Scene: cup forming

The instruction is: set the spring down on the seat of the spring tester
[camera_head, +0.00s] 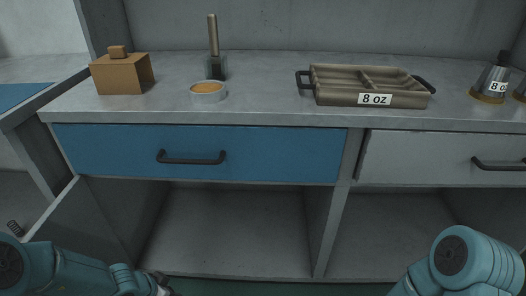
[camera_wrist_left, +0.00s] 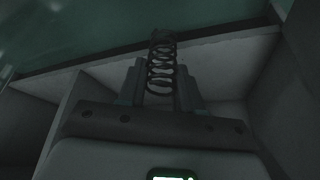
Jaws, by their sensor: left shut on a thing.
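In the left wrist view a dark coil spring (camera_wrist_left: 161,70) stands between the two fingers of my left gripper (camera_wrist_left: 160,88). The gripper is shut on it, and the spring's far end sticks out past the fingertips. In the head view my left arm comes in at the lower left, and its fingers cannot be made out. I cannot make out a spring tester in either view.
The grey counter (camera_head: 260,98) carries a brown box (camera_head: 122,76), an upright-handled tool (camera_head: 214,66), a small bowl (camera_head: 207,93), an "8 oz" tray (camera_head: 370,88) and metal cones (camera_head: 492,82). A blue drawer (camera_head: 270,152) and open shelves lie below.

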